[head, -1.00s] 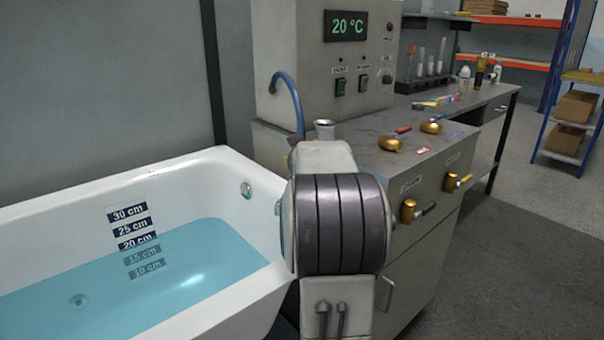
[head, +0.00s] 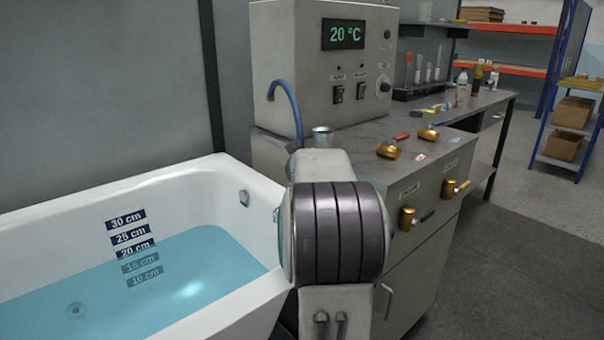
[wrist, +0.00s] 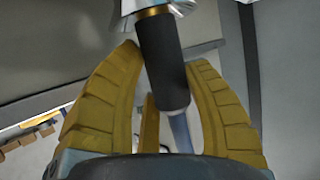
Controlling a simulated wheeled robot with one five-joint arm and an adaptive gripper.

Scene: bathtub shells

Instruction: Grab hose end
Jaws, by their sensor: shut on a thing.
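In the wrist view the hose end (wrist: 160,45) is a dark cylindrical grip with a brass ring and a flared metal head, tilted between the yellow fingers. My gripper (wrist: 168,58) is shut on the dark grip. A pale blue hose section (wrist: 181,130) runs down from it between the fingers. In the head view the blue hose (head: 290,95) arches out of the grey control cabinet and drops behind my arm. A metal cup-like piece (head: 322,137) shows just above my arm, probably the hose end's head. My arm hides the gripper there.
A white bathtub (head: 180,180) with blue water (head: 190,270) and depth labels lies at the left. The cabinet (head: 300,50) reads 20 °C. Brass valves (head: 388,151) and small items are on the grey counter (head: 365,130). Open floor (head: 500,270) lies at right.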

